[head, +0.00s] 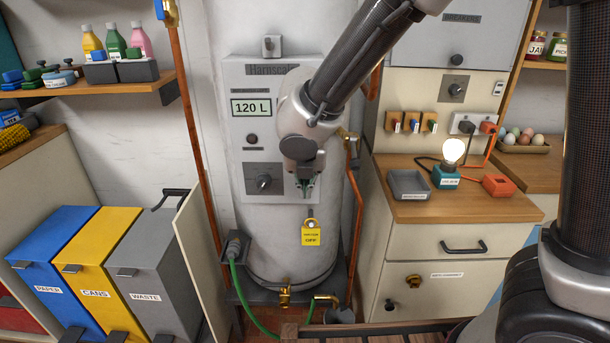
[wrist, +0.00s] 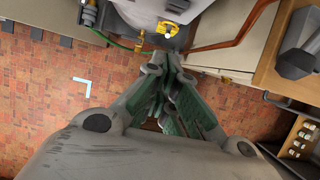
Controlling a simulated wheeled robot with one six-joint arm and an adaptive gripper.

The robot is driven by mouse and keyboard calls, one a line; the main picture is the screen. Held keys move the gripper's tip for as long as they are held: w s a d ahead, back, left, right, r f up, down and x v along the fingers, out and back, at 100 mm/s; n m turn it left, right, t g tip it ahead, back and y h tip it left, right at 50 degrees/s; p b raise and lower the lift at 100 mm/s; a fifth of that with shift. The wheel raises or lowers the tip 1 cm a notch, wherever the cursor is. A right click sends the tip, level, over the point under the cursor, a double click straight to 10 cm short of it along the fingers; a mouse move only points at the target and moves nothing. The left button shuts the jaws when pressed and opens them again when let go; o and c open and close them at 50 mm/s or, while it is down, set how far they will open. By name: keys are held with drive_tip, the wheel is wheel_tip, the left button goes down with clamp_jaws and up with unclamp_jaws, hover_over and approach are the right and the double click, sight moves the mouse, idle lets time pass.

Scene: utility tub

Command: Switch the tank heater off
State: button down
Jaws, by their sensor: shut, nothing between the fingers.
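The tank heater (head: 285,245) is a tall pale cylinder with a grey control panel. The panel has a display (head: 257,107) reading 120 L, a dark round button (head: 252,139) and a dial (head: 264,183). A yellow tag (head: 311,238) with the word OFF hangs low on the tank's front. A yellow piece also shows at the tank in the wrist view (wrist: 172,29). My gripper (head: 306,192) is shut and empty, in front of the panel's lower right, right of the dial and above the tag. It hides that part of the panel; contact cannot be told.
Copper pipes (head: 193,130) run beside the tank. Paper, cans and waste bins (head: 120,270) stand at left. A counter (head: 420,209) at right holds a lit bulb, a grey tray and an orange box. A green hose (head: 245,300) lies low by the tank.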

drive_tip(key=w+f, duration=0.4)
drive_tip(key=w, duration=0.1)
drive_tip(key=shift+w, duration=0.35)
drive_tip(key=shift+d, duration=0.1)
drive_tip(key=shift+w+r, duration=0.1)
drive_tip(key=shift+w, duration=0.3)
drive_tip(key=shift+r, duration=0.1)
drive_tip(key=shift+r, duration=0.75)
drive_tip(key=shift+s, duration=0.1)
